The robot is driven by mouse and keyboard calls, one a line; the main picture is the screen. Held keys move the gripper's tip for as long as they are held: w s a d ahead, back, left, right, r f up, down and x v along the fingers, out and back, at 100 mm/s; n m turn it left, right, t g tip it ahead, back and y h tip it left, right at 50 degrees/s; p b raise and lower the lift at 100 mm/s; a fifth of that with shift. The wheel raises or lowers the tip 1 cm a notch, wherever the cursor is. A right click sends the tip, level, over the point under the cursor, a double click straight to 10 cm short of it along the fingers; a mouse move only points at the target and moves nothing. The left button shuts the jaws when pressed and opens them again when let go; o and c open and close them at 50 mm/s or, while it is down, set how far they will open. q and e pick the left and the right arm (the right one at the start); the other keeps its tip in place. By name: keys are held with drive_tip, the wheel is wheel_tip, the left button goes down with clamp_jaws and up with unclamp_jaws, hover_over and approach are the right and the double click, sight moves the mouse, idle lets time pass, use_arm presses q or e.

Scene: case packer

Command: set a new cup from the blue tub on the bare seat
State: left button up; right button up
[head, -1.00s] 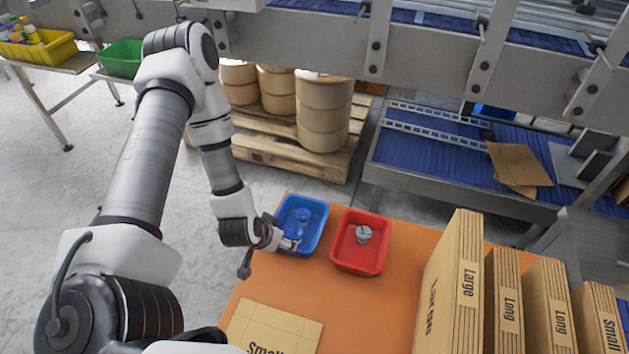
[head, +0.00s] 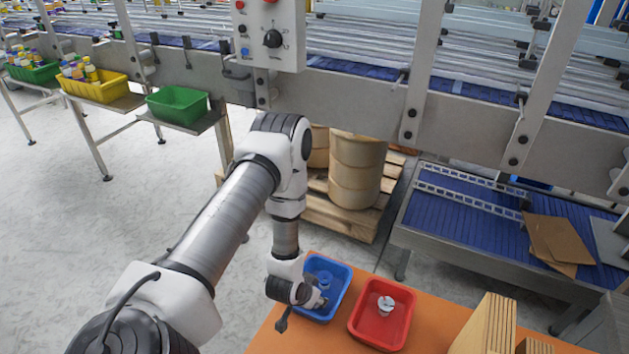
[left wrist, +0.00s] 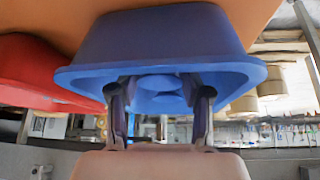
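The blue tub (head: 342,296) stands on the orange table, and a blue cup (head: 325,283) shows inside it. My left gripper (head: 318,301) is at the tub's near left part, low over its inside. In the left wrist view the two fingers (left wrist: 160,98) are spread apart at the blue tub's rim (left wrist: 245,72), with blue cup shapes (left wrist: 160,82) between and beyond them. Whether the fingertips touch a cup cannot be told. My right gripper is not in view. I cannot make out the bare seat.
A red tub (head: 359,332) with a pale grey piece (head: 386,304) in it stands right of the blue tub. A conveyor frame (head: 350,92) with a control box (head: 270,38) runs behind, above drums (head: 357,170) on a pallet.

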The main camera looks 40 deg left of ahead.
use_arm(q)
drive_tip(key=c, duration=0.3)
drive_tip(key=shift+w+r, duration=0.1)
drive_tip(key=shift+r, duration=0.2)
wheel_tip(320, 180, up, 9)
drive_tip(key=shift+r, duration=0.2)
